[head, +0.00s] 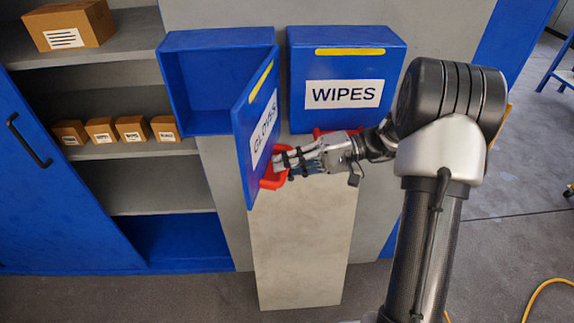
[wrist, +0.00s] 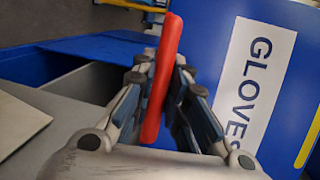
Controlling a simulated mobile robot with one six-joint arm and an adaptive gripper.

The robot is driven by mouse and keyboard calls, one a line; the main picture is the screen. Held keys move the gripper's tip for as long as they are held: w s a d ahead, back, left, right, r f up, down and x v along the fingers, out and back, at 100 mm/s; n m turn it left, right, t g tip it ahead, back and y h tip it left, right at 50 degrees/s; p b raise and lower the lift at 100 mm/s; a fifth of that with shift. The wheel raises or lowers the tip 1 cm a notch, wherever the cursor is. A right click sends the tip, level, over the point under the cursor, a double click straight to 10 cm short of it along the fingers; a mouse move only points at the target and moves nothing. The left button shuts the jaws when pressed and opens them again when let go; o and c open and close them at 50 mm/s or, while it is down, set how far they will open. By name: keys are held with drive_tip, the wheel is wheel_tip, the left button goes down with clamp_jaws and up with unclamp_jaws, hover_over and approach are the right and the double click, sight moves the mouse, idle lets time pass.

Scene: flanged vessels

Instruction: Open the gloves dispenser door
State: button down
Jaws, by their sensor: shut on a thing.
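The gloves dispenser is a blue box (head: 203,82) in the head view, and its inside looks empty. Its blue door (head: 241,140), labelled GLOVES, is hinged on the right and stands swung well out from the box. The door also fills the right of the wrist view (wrist: 205,40). A red handle (wrist: 160,85) sits at the door's lower edge. My gripper (head: 281,164) is shut on this handle, with a finger on each side of it in the wrist view (wrist: 158,95). Part of the handle is hidden behind the fingers in the head view.
A closed blue WIPES dispenser (head: 345,62) hangs just right of the door, its red handle (head: 335,131) partly behind my arm. A shelf cabinet with several cardboard boxes (head: 132,129) and a blue door (head: 50,190) stands left. A yellow cable (head: 545,287) lies on the floor at right.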

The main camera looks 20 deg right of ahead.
drive_tip(key=c, duration=1.8)
unclamp_jaws()
drive_tip(key=shift+c, duration=0.2)
drive_tip(key=v, duration=1.2)
